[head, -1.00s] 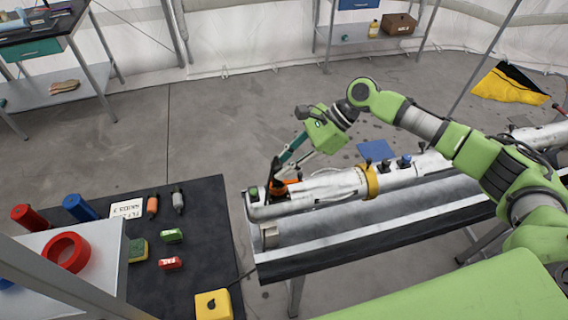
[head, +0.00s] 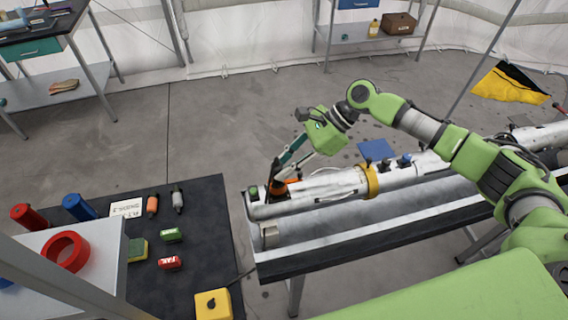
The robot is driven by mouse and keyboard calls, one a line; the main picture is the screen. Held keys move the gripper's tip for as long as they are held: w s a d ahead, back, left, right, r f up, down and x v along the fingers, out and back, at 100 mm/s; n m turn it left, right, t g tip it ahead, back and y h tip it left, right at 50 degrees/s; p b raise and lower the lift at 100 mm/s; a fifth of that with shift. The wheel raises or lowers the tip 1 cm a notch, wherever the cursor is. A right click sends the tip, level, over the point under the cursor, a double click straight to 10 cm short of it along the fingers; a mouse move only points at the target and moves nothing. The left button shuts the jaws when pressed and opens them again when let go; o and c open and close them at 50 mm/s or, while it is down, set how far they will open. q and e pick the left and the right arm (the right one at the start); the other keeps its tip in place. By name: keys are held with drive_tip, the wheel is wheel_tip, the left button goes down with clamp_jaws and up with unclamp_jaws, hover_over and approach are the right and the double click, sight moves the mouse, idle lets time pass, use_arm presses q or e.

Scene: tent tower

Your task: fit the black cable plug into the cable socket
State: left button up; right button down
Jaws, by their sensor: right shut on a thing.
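A long white tube assembly lies on a bench in the middle of the head view. My right gripper (head: 279,170) reaches down from the upper right to the tube's left end. It is shut on a small dark thing, which looks like the black cable plug (head: 274,172). Directly below the fingertips is an orange part (head: 279,187) on the tube's end, with a green part (head: 253,191) just left of it. I cannot tell which part is the cable socket, or whether the plug touches it. My left gripper is not in view.
A black-topped table (head: 205,240) at lower left holds small green and red blocks, a yellow box (head: 213,304) and a label card. A red ring (head: 65,251) lies on a white surface beside it. The floor behind the tube is mostly clear.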

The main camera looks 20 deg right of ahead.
drive_tip(key=shift+f, duration=1.05)
drive_tip(key=c, duration=1.7)
unclamp_jaws()
drive_tip(key=v, duration=1.2)
